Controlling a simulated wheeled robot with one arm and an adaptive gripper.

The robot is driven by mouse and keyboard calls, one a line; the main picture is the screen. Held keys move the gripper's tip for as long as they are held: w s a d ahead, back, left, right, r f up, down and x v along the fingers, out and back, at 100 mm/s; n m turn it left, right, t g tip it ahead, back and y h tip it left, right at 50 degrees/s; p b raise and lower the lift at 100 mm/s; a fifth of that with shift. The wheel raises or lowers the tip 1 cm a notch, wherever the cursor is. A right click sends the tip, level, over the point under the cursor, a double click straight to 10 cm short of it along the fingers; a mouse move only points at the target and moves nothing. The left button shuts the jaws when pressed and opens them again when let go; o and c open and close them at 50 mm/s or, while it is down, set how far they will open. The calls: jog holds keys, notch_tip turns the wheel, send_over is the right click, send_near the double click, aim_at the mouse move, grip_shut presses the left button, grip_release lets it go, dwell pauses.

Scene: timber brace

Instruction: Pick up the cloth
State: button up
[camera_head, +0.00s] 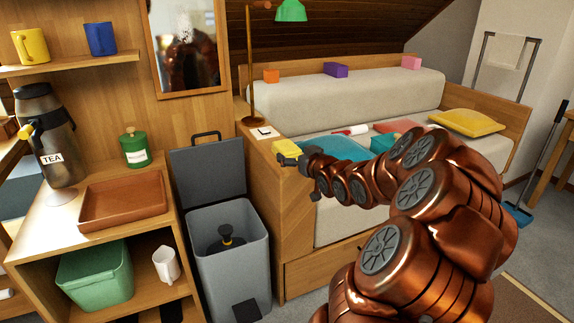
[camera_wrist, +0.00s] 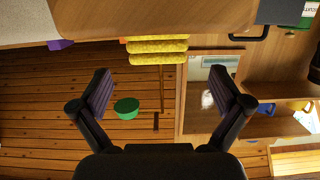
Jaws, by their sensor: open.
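A yellow folded cloth (camera_head: 287,148) lies on the wooden ledge at the near end of the sofa bed. In the wrist view, which appears upside down, the cloth (camera_wrist: 158,50) shows as several stacked yellow layers, ahead of the gap between my fingers. My gripper (camera_head: 308,172) is open and empty, close beside the cloth at its right in the head view. In the wrist view both fingers of my gripper (camera_wrist: 161,82) are spread wider than the cloth, and neither visibly touches it. My arm hides part of the bed.
A lamp post (camera_head: 250,70) with a green shade (camera_head: 291,11) rises behind the ledge. A white card (camera_head: 264,132) lies near the cloth. An open grey bin (camera_head: 230,255) stands left of the ledge. A brown tray (camera_head: 122,200) sits on the left cabinet.

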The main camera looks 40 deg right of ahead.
aim_at(286, 150)
jog(key=shift+d+f, duration=0.25)
jog(key=shift+d, duration=0.3)
jog(key=shift+w+d+b, duration=0.2)
jog(key=shift+w+b, duration=0.1)
jog(key=shift+w, duration=0.35)
jog(key=w, duration=0.1)
jog(key=w+f+b, duration=0.1)
jog(key=w, duration=0.1)
jog(key=w+b, duration=0.1)
jog(key=shift+w+d+f, duration=0.3)
jog(key=shift+d+f, duration=0.05)
jog(key=shift+f, duration=0.05)
jog(key=shift+w+d, duration=0.3)
jog(key=shift+w, duration=0.3)
jog(key=shift+c, duration=0.4)
jog(key=c, duration=0.9)
